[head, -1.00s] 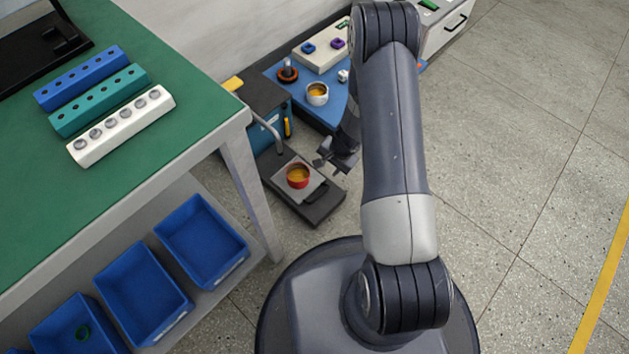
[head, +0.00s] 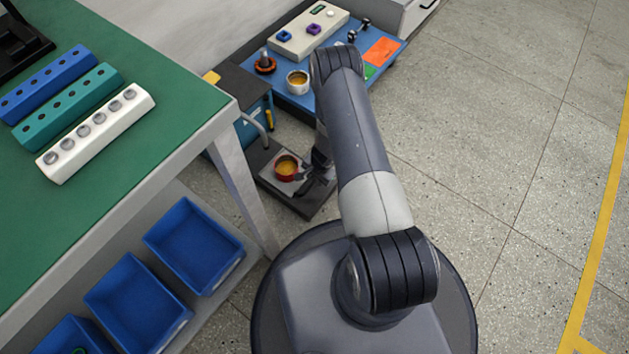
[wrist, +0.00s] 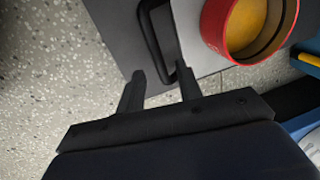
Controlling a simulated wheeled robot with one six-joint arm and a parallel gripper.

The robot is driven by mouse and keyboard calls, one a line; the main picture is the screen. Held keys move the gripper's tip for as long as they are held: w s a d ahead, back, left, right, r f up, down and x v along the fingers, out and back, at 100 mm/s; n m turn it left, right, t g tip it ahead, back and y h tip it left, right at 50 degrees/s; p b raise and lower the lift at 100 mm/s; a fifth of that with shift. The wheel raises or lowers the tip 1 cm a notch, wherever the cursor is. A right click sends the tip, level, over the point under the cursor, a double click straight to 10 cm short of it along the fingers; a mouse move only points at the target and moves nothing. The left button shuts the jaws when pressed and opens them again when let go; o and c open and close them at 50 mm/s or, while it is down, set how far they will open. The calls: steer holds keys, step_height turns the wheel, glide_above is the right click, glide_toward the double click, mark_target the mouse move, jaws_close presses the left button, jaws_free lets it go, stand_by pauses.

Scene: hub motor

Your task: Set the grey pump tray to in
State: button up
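The grey pump tray (head: 270,177) is a light plate low by the floor, on a darker grey base (head: 308,207). A red cup with a yellow-orange inside (head: 286,168) stands on it. In the wrist view the tray (wrist: 190,35) has a black loop handle (wrist: 152,40) along its edge. My gripper (wrist: 160,87) is open, and the handle's near end lies between or just beyond its two fingertips. I cannot tell whether the fingers touch it. In the head view my gripper (head: 316,184) is beside the red cup, and the handle is mostly hidden.
A green-topped bench (head: 190,125) with its leg stands to the left, with blue bins (head: 195,245) below. A blue cabinet with a curved grey pipe (head: 262,130) is behind the tray. A blue platform (head: 340,98) holds a white cup (head: 298,82). Floor at right is clear.

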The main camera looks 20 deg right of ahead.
steer(key=shift+w+a+f, duration=0.1)
steer(key=shift+w+f, duration=0.05)
steer(key=shift+f, duration=0.65)
steer(key=shift+c, duration=0.3)
jaws_close()
